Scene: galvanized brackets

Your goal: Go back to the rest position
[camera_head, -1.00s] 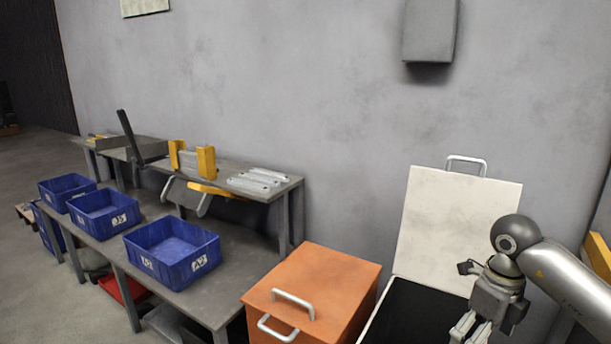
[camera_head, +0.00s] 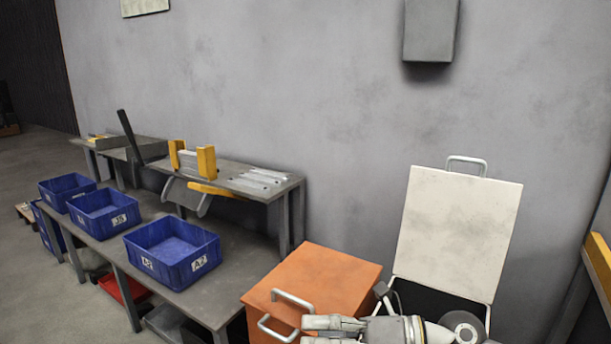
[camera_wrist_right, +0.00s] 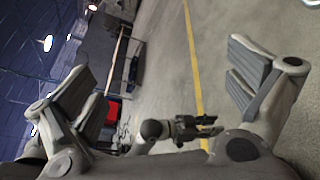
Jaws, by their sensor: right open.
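My right gripper (camera_head: 312,332) is at the bottom of the head view, pointing left. It is in front of the orange box and the open white-lidded chest, and is cut off by the picture's lower edge. In the right wrist view its two grey fingers (camera_wrist_right: 165,85) are wide apart with nothing between them. Another gripper, my left one (camera_wrist_right: 202,126), shows small between them in the background; its jaw state is too small to tell. My left gripper is not in the head view.
The orange box (camera_head: 330,275) with handles stands beside the chest, whose white lid (camera_head: 455,230) is raised. Blue bins (camera_head: 172,250) stand on a grey bench at left. Several metal brackets (camera_head: 262,180) lie on the raised shelf. A yellow-edged frame (camera_head: 600,265) is at far right.

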